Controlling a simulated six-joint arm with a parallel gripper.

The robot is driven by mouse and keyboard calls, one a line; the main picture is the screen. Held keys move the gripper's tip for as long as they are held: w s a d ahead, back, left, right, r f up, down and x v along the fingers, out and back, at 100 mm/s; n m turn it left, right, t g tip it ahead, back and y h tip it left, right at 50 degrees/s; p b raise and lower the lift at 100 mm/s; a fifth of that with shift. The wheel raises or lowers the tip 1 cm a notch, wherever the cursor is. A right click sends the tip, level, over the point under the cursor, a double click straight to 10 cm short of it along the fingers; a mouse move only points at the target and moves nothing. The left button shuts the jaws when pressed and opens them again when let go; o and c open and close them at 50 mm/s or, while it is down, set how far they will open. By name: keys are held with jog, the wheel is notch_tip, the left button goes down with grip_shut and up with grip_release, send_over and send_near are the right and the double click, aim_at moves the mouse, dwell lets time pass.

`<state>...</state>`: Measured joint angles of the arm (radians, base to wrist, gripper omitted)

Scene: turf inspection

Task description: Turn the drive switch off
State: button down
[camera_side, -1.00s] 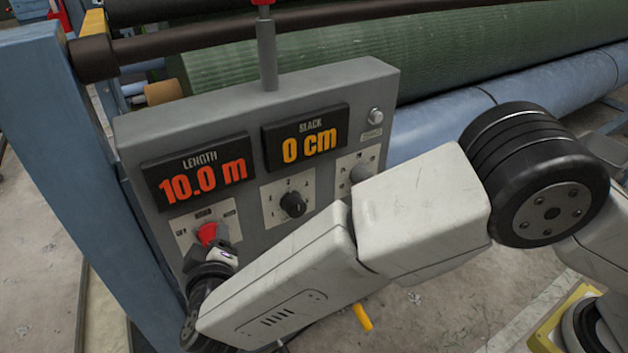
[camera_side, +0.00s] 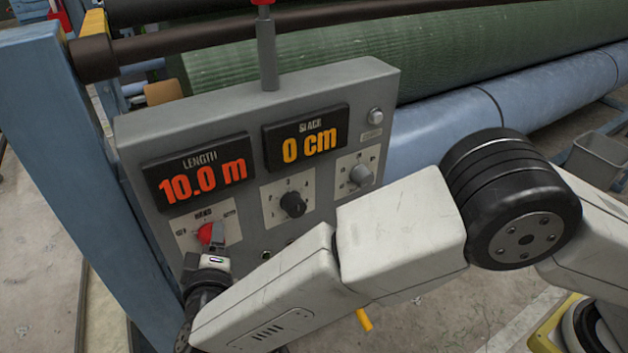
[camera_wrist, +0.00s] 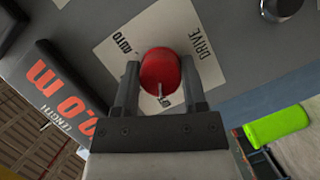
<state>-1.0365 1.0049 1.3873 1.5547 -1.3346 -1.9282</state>
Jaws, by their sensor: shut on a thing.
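The drive switch is a red knob (camera_side: 207,234) on a white plate at the lower left of the grey control panel. The knob shows large in the wrist view (camera_wrist: 160,72), between the two fingers of my gripper (camera_wrist: 159,68). The gripper is shut on it, one finger on each side. A small pale mark on the knob faces my palm, beside a label that is partly hidden. The plate (camera_wrist: 133,38) reads AUTO at its left and DRIVE at its right. In the side view my gripper (camera_side: 215,244) reaches the knob from below.
The grey panel (camera_side: 250,99) also bears a LENGTH display (camera_side: 199,179) at 10.0 m, a SLACK display (camera_side: 305,138) at 0 cm, a black knob (camera_side: 293,204) and a grey knob (camera_side: 361,175). A blue post (camera_side: 95,180) stands close at left. Green turf rolls (camera_side: 400,60) lie behind.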

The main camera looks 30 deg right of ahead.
jog(key=shift+c, duration=0.7)
grip_release()
notch_tip(320, 180, up, 8)
jog(key=s+a, duration=0.1)
jog(key=s, duration=0.1)
jog(key=shift+s+f, duration=0.25)
jog(key=shift+s, duration=0.15)
